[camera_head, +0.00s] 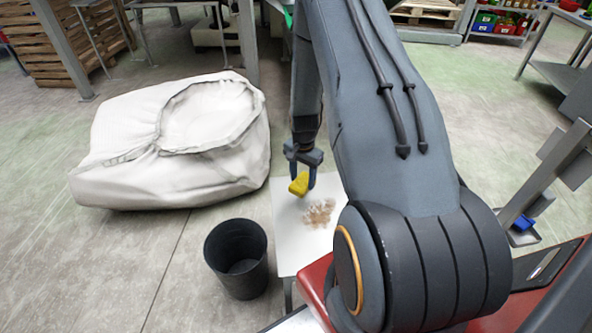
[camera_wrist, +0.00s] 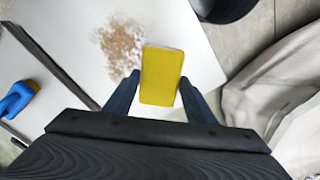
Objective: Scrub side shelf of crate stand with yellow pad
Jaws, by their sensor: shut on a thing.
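My gripper (camera_head: 304,172) is shut on the yellow pad (camera_head: 299,184). In the wrist view the pad (camera_wrist: 161,76) sits between the two dark fingers of my gripper (camera_wrist: 161,92). The white side shelf (camera_head: 290,237) lies below the pad. A brown, crumbly stain (camera_head: 319,213) marks the shelf, just right of and below the pad in the head view. In the wrist view the stain (camera_wrist: 119,47) shows to the left of the pad. I cannot tell whether the pad touches the shelf. My arm hides the shelf's right part in the head view.
A black bin (camera_head: 236,260) stands on the floor left of the shelf. A large white sack (camera_head: 172,145) lies behind it. A blue object (camera_wrist: 17,98) shows at the left in the wrist view. Open floor (camera_head: 110,270) lies at the lower left.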

